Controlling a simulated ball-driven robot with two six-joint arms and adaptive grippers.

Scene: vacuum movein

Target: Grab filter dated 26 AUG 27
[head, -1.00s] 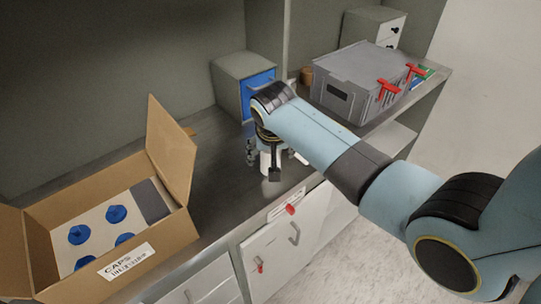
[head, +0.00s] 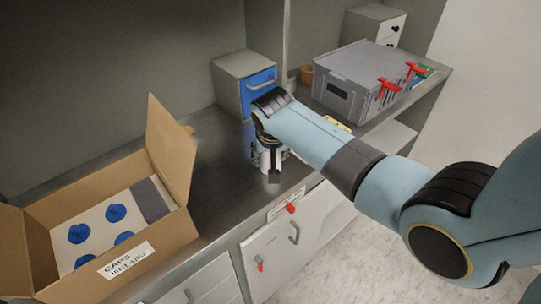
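My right gripper (head: 268,166) reaches down from the right to the front edge of the metal counter. Its fingers are drawn in around a small white cylindrical thing (head: 265,160), which looks like a filter standing at the counter's edge. The gripper and wrist hide most of it, and no date can be read. My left gripper is not in view.
An open cardboard box labelled CAPS (head: 126,262) with blue caps stands at left. A small cabinet with a blue drawer (head: 259,92) stands behind my wrist. A grey lidded crate with red latches (head: 345,85) sits right. A yellow item (head: 337,123) shows behind my arm.

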